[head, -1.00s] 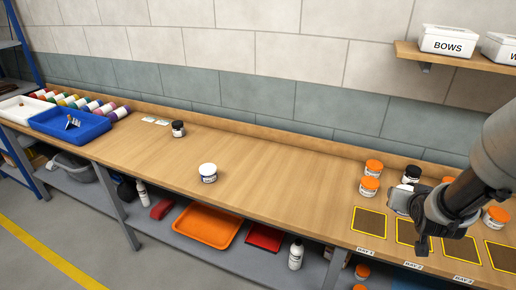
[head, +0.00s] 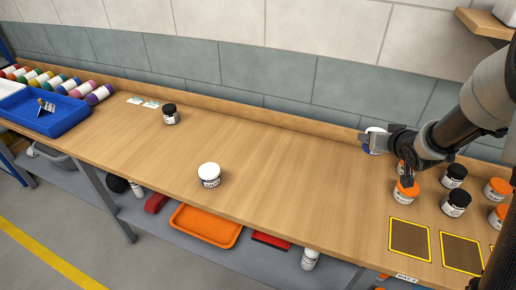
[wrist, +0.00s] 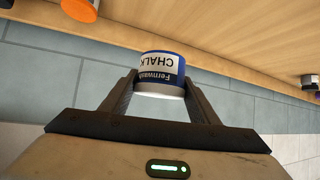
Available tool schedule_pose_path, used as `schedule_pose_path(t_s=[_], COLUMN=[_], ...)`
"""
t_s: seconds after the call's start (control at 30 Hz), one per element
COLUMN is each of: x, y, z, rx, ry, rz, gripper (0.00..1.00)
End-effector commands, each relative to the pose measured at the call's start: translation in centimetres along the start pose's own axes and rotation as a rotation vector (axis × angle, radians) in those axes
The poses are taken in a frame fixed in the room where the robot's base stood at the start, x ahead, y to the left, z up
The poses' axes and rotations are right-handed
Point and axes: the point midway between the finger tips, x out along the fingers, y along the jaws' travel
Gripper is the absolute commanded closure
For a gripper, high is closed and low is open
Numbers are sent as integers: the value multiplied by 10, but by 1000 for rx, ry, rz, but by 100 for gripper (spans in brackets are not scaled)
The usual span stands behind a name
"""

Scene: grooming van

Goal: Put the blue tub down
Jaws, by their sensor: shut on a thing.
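The blue tub (head: 375,143) has a white lid and a blue body. In the wrist view it (wrist: 161,72) shows a white label reading Fernwash CHALK, upside down in that picture. My gripper (wrist: 160,84) is shut on it, one finger on each side. In the head view my gripper (head: 378,141) holds the tub near the back of the wooden bench (head: 290,180), to the left of the orange-lidded jars. I cannot tell whether the tub's base touches the bench.
Orange-lidded jars (head: 405,190) and black-lidded jars (head: 456,204) stand close by on the right, behind yellow-edged mats (head: 410,240). A white-lidded jar (head: 209,175) stands mid-bench. A black-lidded jar (head: 170,114) and a blue tray (head: 42,112) are further left. The bench between is clear.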

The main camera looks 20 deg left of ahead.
Motion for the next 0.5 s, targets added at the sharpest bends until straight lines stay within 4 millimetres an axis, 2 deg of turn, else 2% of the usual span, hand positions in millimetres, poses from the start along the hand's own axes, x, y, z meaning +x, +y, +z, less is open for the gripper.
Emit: schedule_pose_path(t_s=[0.03, 0.2, 0.33, 0.5], x=[19, 57, 75, 83], y=[-7, -36, -47, -52], z=[5, 9, 15, 19], rx=[-35, -155, -223, -266], ry=[1, 1, 2, 1], rz=[-51, -229, -329, -390], gripper=[69, 69, 69, 69])
